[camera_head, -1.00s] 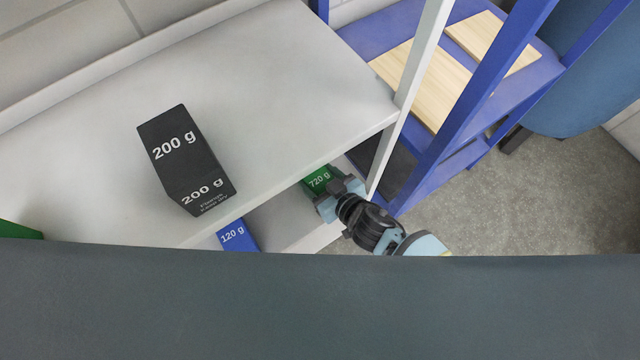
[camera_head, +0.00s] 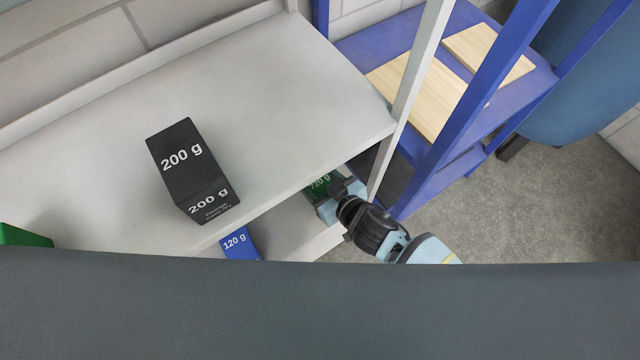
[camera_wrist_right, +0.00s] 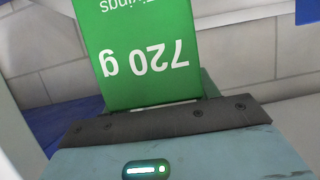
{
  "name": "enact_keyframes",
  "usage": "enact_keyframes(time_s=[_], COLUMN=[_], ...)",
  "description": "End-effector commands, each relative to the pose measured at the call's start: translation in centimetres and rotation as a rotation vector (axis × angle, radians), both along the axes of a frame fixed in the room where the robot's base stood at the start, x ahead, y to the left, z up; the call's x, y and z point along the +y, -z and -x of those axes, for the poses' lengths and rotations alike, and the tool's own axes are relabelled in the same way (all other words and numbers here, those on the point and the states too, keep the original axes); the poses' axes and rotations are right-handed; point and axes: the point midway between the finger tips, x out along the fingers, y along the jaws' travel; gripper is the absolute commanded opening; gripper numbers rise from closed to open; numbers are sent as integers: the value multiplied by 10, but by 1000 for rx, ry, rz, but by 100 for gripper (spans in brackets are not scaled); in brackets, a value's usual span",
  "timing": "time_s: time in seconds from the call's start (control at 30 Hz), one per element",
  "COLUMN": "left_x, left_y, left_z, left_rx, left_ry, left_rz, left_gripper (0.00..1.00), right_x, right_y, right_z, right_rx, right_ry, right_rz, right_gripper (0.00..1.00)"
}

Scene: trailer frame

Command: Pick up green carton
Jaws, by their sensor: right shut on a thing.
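The green carton marked 720 g (camera_head: 321,185) is on the lower level of the white shelf, partly hidden under the upper board and behind my right gripper. In the right wrist view the green carton (camera_wrist_right: 140,50) stands right at the gripper, its label upside down. My right gripper (camera_head: 338,198) is shut on the green carton; its fingertips are largely hidden in both views. I cannot tell whether the carton is clear of the lower board. My left gripper is not in view.
A black 200 g box (camera_head: 188,170) stands on the upper board (camera_head: 290,90). A blue 120 g box (camera_head: 238,243) is on the lower level. Another green thing (camera_head: 22,236) shows at the left edge. A white post (camera_head: 415,85) and blue rack (camera_head: 450,130) stand close right.

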Motion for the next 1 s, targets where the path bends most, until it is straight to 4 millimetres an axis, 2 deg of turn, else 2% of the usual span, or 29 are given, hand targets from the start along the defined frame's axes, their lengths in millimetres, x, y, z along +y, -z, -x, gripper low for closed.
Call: enact_keyframes(time_s=[0.03, 0.6, 0.8, 1.0], left_x=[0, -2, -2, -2], left_y=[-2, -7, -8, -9], left_z=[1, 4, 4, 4], left_rx=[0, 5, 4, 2], left_ry=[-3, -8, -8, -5], left_rz=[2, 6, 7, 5], left_gripper=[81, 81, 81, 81], right_x=[1, -12, -15, -16], right_y=[-5, -13, -15, -17], right_z=[7, 119, 144, 156], right_rx=[-3, -1, -2, -5], right_ry=[-3, 0, 0, -1], right_rz=[-6, -7, -5, -5], right_gripper=[11, 11, 11, 11])
